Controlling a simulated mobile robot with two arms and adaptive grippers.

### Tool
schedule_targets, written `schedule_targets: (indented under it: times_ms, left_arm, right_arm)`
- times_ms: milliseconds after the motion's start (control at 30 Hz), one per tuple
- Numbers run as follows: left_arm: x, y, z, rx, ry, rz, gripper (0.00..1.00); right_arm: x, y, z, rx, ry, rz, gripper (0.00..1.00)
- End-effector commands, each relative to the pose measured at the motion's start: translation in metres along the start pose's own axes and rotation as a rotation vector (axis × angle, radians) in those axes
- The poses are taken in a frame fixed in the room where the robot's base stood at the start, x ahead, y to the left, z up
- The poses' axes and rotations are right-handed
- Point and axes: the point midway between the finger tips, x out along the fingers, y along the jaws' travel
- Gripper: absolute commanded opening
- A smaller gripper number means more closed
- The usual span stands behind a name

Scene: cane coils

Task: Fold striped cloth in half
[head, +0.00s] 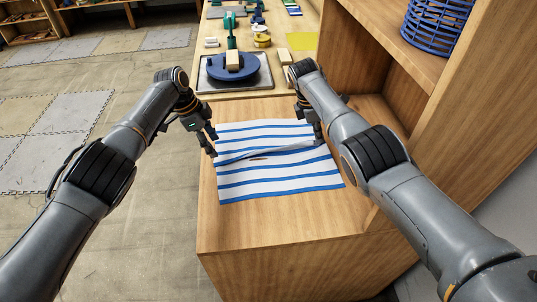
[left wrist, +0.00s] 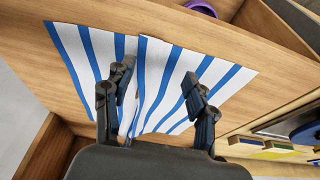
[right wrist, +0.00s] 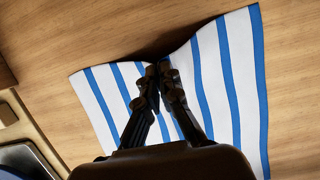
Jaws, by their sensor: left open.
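The white cloth with blue stripes (head: 265,180) lies spread on the wooden surface, and a raised, shaded ridge runs across its middle between my grippers. A small brown patch shows beside the ridge. My left gripper (head: 211,143) is at the cloth's left edge; in the left wrist view its fingers (left wrist: 158,80) are apart, with a crease of the cloth (left wrist: 152,60) between them. My right gripper (head: 318,132) is at the right edge; in the right wrist view its fingertips (right wrist: 160,75) are together on the cloth (right wrist: 215,75), which is pulled up into a peak there.
A wooden shelf unit with a blue basket (head: 436,24) stands at the right. Behind the cloth, a workbench holds a dark tray (head: 205,87) with a blue round object (head: 216,70), a yellow sheet (head: 303,41) and small items. Bare wood (head: 290,222) lies in front of the cloth.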

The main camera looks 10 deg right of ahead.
Motion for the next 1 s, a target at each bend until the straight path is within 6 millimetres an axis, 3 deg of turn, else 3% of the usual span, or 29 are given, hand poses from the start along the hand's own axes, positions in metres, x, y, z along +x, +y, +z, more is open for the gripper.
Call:
schedule_targets:
  times_ms: [33, 100, 133, 333, 500, 700, 867, 1000]
  left_arm:
    - [-0.0001, 0.0, 0.0, 0.0, 0.0, 0.0, 0.57]
    - [-0.0001, -0.0001, -0.0001, 0.0, 0.0, 0.0, 0.57]
    - [-0.0001, -0.0001, -0.0001, 0.0, 0.0, 0.0, 0.57]
    - [-0.0002, -0.0001, 0.0, 0.0, 0.0, 0.0, 0.57]
    - [-0.0001, -0.0001, 0.0, 0.0, 0.0, 0.0, 0.57]
    - [-0.0002, -0.0001, 0.0, 0.0, 0.0, 0.0, 0.57]
    - [-0.0002, -0.0001, 0.0, 0.0, 0.0, 0.0, 0.57]
    - [-0.0002, -0.0001, 0.0, 0.0, 0.0, 0.0, 0.57]
  right_arm:
    - [0.0002, -0.0001, 0.0, 0.0, 0.0, -0.001, 0.14]
    - [0.0001, -0.0001, 0.0, 0.0, 0.0, 0.0, 0.28]
    - [0.0001, 0.0, 0.0, 0.0, 0.0, 0.0, 0.3]
    - [-0.0001, 0.0001, 0.0, 0.0, 0.0, 0.0, 0.3]
    - [-0.0002, 0.0001, 0.0, 0.0, 0.0, 0.001, 0.59]
    - [-0.0002, 0.0002, 0.0, 0.0, 0.0, 0.001, 0.59]
    - [-0.0002, 0.0002, 0.0, 0.0, 0.0, 0.001, 0.89]
    - [-0.0002, 0.0002, 0.0, 0.0, 0.0, 0.001, 0.91]
